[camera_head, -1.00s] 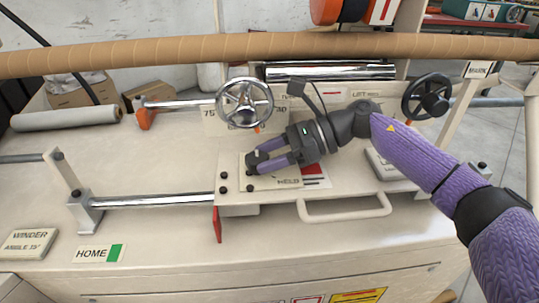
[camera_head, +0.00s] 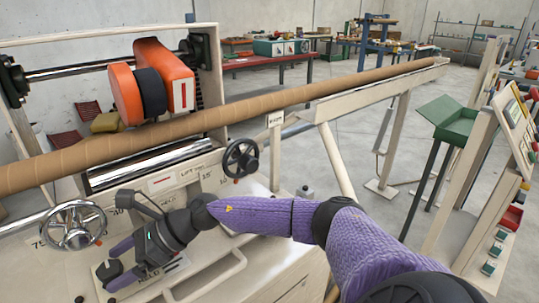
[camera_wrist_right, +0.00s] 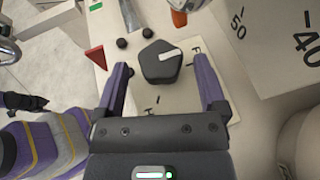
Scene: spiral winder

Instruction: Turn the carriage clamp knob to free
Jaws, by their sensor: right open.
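The carriage clamp knob (camera_wrist_right: 161,64) is black and faceted with a white pointer line. It sits on a pale plate (camera_wrist_right: 178,112) with small markings; in the right wrist view the line points right, toward a partly hidden mark. My right gripper (camera_wrist_right: 163,68) is open, one finger on each side of the knob, with visible gaps. In the head view the knob (camera_head: 109,269) shows at the lower left between the fingers of my right gripper (camera_head: 112,265). Lettering reading HELD is near it on the plate.
A silver handwheel (camera_head: 72,226) and a black handwheel (camera_head: 240,158) stand near my right arm. A long brown tube (camera_head: 250,105) crosses behind them. An orange-and-black roller unit (camera_head: 150,85) is at upper left. A green tray (camera_head: 450,117) stands at right; grey floor lies between.

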